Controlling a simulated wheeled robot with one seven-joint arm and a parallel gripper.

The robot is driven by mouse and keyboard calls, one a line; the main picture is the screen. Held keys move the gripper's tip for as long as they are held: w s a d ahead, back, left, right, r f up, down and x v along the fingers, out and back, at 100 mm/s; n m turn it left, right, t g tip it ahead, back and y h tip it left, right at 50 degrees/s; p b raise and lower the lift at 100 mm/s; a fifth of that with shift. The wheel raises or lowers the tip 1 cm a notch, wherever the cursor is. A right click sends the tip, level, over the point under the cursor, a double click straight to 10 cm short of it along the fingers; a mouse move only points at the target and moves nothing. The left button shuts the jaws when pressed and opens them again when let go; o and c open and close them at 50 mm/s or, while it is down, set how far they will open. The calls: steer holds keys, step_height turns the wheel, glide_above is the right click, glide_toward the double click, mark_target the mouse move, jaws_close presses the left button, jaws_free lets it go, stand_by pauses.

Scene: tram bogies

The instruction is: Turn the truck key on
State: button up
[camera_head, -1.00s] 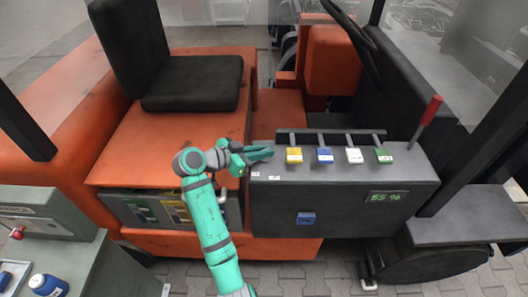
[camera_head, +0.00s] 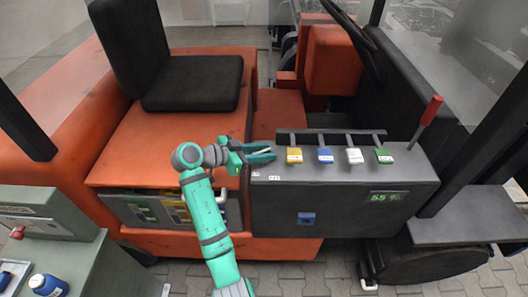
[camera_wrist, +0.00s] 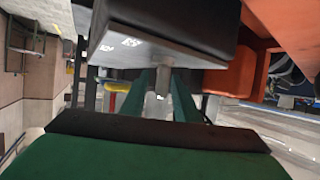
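My gripper (camera_head: 262,154) is level at the left end of the grey console (camera_head: 340,210), over its top edge near two small white labels. Its two green fingers are spread apart in the head view. In the wrist view the gripper's fingers (camera_wrist: 162,98) point toward the console (camera_wrist: 165,50), which carries white labels. A small grey upright piece (camera_wrist: 162,80) shows between the fingers. It may be the key, but I cannot tell, nor whether the fingers touch it. No key is clearly visible in the head view.
A black seat (camera_head: 195,82) is behind left. A grey cabinet (camera_head: 45,213) is lower left.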

steer(key=shift+r, duration=0.1)
steer(key=v, duration=1)
steer(key=shift+s+a, duration=0.2)
steer(key=shift+a, duration=0.1)
